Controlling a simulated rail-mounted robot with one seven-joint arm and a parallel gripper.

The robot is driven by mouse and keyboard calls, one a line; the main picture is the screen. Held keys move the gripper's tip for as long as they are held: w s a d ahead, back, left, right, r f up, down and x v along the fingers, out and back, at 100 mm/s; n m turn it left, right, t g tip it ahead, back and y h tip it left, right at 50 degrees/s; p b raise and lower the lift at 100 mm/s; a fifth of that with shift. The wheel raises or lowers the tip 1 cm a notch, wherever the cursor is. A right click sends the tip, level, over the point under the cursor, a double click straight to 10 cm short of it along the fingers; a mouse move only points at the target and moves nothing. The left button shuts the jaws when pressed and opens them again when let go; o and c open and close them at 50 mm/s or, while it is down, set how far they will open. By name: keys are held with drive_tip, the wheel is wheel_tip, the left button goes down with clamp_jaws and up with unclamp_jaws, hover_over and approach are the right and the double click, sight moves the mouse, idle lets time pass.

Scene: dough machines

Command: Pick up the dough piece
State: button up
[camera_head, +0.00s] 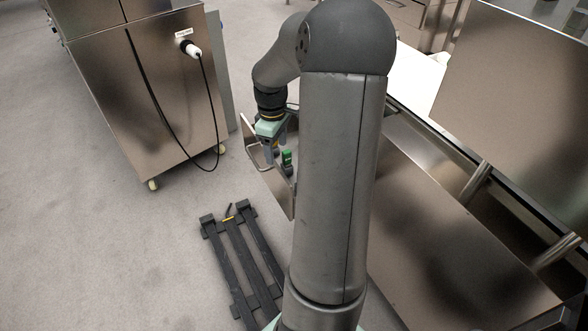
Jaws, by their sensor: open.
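I cannot make out a dough piece in the head view; my own arm covers the middle of the picture and may hide it. My gripper (273,157) hangs pointing down, left of my upper arm, beside an angled metal panel (283,194) with a handle. It is small in the picture. The fingers are open, and I see nothing between them.
A steel cabinet (150,95) on casters with a plugged-in black cable stands at the left. A dark slatted rack (243,258) lies on the floor below. A large steel machine (440,240) fills the right, with a white surface (412,75) behind. The left floor is clear.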

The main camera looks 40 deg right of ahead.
drive_tip(key=shift+n+t+y, duration=0.3)
drive_tip(key=shift+t+y, duration=0.2)
drive_tip(key=shift+t, duration=0.4)
drive_tip(key=s+d+f+b, duration=0.1)
drive_tip(key=d+f+b, duration=0.1)
drive_tip(key=d+f, duration=0.2)
drive_tip(key=s+d+f+b, duration=0.1)
drive_tip(key=d+f+b, duration=0.1)
drive_tip(key=d+f, duration=0.3)
drive_tip(key=s+d+f+b, duration=0.1)
drive_tip(key=d+f+b, duration=0.1)
drive_tip(key=d+f, duration=0.3)
drive_tip(key=shift+s+d, duration=0.2)
drive_tip(key=shift+d, duration=0.8)
drive_tip(key=shift+s+d, duration=0.15)
drive_tip(key=shift+d, duration=0.85)
drive_tip(key=shift+w+d+f+b, duration=0.15)
drive_tip(key=shift+f+b, duration=0.25)
drive_tip(key=shift+f, duration=0.45)
drive_tip(key=f, duration=0.1)
drive_tip(key=f+b, duration=0.1)
drive_tip(key=f, duration=0.1)
drive_tip(key=f+b, duration=0.1)
drive_tip(key=f, duration=0.1)
drive_tip(key=shift+w+a+f, duration=0.2)
drive_tip(key=shift+w+f, duration=0.05)
drive_tip(key=shift+w, duration=0.15)
drive_tip(key=shift+r, duration=0.1)
drive_tip(key=c, duration=1.1)
